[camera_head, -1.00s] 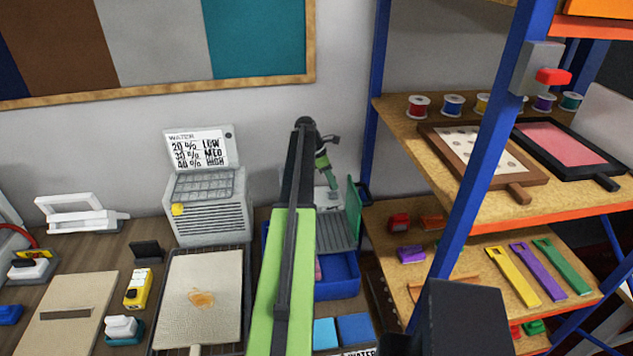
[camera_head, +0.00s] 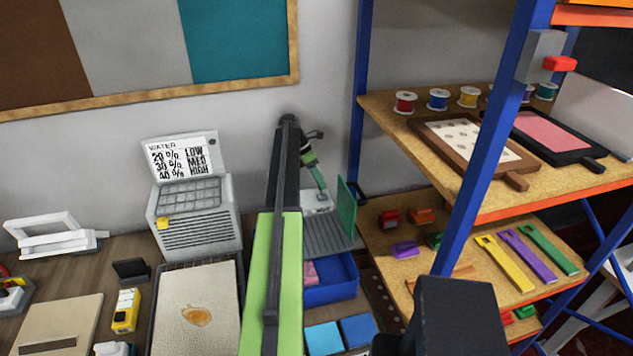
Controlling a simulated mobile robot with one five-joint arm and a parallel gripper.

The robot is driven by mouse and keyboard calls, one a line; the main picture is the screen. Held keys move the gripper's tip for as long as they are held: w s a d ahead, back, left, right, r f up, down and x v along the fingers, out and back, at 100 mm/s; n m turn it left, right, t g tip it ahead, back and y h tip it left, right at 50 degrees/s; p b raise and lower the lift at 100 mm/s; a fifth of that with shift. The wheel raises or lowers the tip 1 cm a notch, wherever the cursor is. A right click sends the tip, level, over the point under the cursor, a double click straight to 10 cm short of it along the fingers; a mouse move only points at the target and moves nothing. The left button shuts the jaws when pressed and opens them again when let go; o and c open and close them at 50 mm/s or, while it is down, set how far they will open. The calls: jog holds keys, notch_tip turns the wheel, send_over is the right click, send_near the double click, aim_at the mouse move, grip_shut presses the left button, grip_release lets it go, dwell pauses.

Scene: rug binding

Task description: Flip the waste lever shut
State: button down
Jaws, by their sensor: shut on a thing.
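My gripper (camera_head: 321,192) reaches down at the back of a blue bin (camera_head: 335,288) with a grey slatted top (camera_head: 328,236). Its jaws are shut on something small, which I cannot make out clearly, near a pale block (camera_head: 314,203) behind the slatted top. A green panel (camera_head: 347,212) stands upright at the right side of that top. I cannot clearly pick out the waste lever itself. My arm crosses in front and hides the bin's left part. A pink piece shows inside the bin.
A grey machine with a water chart (camera_head: 194,212) stands left of my arm. A tray (camera_head: 163,345) holding a stained beige piece lies before it. A shelf's blue post (camera_head: 482,150) rises to the right. Blue squares (camera_head: 323,338) lie in front of the bin.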

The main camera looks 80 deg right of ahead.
jog(key=shift+s, duration=0.1)
jog(key=c, duration=1.3)
grip_release()
jog(key=shift+w, duration=0.2)
notch_tip(320, 180, up, 5)
jog(key=p, duration=0.5)
jog(key=shift+s+a+r+p, duration=0.75)
jog(key=shift+s+r+p, duration=0.25)
jog(key=shift+s, duration=0.8)
jog(key=shift+s+a+r+p, duration=0.7)
jog(key=shift+s+r+p, duration=0.3)
jog(key=shift+s, duration=0.85)
jog(key=shift+s+a+r+p, duration=0.75)
jog(key=shift+s+r+p, duration=0.25)
jog(key=shift+s, duration=0.8)
